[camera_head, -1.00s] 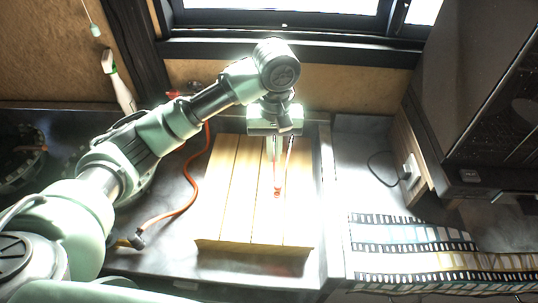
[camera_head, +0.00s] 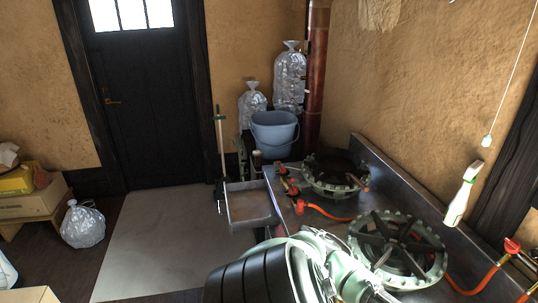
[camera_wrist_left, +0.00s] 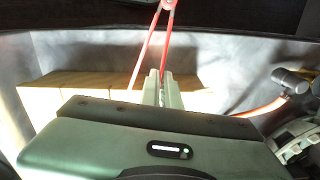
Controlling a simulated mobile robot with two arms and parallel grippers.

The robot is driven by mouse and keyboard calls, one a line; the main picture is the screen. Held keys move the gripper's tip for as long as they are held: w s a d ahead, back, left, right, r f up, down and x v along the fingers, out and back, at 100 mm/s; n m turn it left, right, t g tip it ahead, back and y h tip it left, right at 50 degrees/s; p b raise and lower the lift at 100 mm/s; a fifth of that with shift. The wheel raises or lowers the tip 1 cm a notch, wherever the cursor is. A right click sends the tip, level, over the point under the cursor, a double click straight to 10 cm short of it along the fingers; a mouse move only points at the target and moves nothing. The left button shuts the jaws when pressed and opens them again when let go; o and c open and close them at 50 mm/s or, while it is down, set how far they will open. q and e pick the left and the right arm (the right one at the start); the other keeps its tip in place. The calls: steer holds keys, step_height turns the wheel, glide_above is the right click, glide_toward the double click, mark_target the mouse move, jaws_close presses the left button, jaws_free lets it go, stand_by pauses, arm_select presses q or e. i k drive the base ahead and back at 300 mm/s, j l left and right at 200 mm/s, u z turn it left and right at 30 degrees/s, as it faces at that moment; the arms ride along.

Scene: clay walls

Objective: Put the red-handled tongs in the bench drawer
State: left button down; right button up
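The red-handled tongs (camera_wrist_left: 147,50) show in the left wrist view, their two red arms spread and meeting at the top edge. My left gripper (camera_wrist_left: 165,78) is closed with its fingers around one arm of the tongs; the other arm runs down to the left, outside the fingers. In the head view a grey drawer (camera_head: 233,226) stands pulled out at the near left side of the bench. Its inside looks empty. My left gripper and the tongs are out of the head view; only my arm shows at the bottom. My right gripper is in neither current view.
Two burners (camera_head: 398,250) with orange hoses stand on the metal bench (camera_head: 390,165). A mop or broom handle (camera_head: 220,150) stands beside the drawer, with a blue bucket (camera_head: 274,133) behind. The floor left of the drawer is clear.

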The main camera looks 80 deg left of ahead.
mark_target(262, 203)
steer(key=j+u, duration=0.35)
steer(key=j, duration=0.15)
steer(key=j+u, duration=0.35)
steer(key=j, duration=1)
steer(key=j+u, duration=0.1)
steer(key=j, duration=0.65)
steer(key=i+j, duration=0.15)
steer(key=j, duration=0.65)
steer(key=j+u, duration=0.1)
steer(key=j, duration=0.7)
